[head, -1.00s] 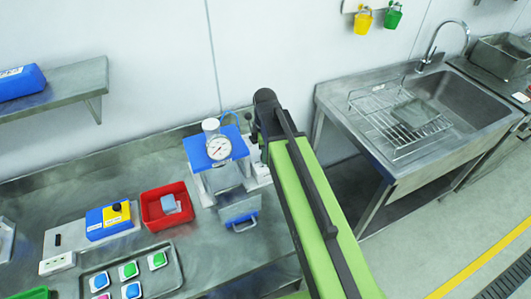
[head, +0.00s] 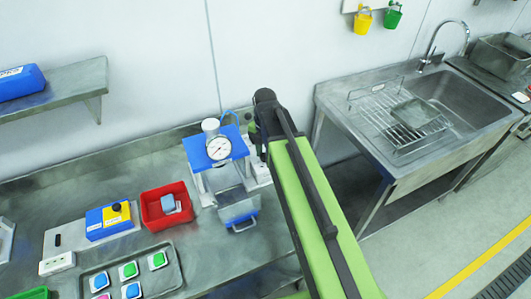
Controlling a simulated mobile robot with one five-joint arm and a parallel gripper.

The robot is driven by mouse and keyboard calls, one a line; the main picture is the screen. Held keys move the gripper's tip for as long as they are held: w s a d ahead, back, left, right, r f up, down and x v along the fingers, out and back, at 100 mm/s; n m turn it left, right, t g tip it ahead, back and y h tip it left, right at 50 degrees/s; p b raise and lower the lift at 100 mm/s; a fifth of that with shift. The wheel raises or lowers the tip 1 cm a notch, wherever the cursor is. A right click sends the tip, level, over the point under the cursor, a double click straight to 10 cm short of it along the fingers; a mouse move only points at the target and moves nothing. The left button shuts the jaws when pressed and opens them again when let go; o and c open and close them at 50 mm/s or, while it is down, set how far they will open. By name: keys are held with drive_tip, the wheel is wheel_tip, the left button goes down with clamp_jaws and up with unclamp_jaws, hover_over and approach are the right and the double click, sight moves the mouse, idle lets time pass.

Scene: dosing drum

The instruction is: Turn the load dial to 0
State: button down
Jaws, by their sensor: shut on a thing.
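A white round gauge (head: 219,149) with a dark needle stands on the blue top (head: 228,155) of a metal press-like machine. I cannot read its figures. A black knob (head: 117,207) sits on the yellow part of a blue and yellow box (head: 107,221) to the left. I cannot tell which part is the load dial; its marking is not readable. My green arm reaches up to the machine's right side. My gripper is hidden behind the arm, and so is whatever it touches. A white part of the machine (head: 262,172) shows beside the arm.
A red bin (head: 187,220) holding a grey-blue block stands left of the machine. A metal tray (head: 172,281) with several coloured buttons lies in front. A metal bin with a blue handle (head: 238,211) sits under the machine. The sink (head: 392,170) is to the right.

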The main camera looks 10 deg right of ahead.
sight(265, 155)
drive_tip(key=shift+n, duration=1.3)
drive_tip(key=c, duration=1)
unclamp_jaws()
drive_tip(key=shift+o, duration=0.2)
wheel_tip(265, 155, up, 18)
drive_tip(key=p, duration=1.7)
drive_tip(key=shift+f+p, duration=0.25)
drive_tip(key=shift+p, duration=0.05)
drive_tip(key=shift+f, duration=0.1)
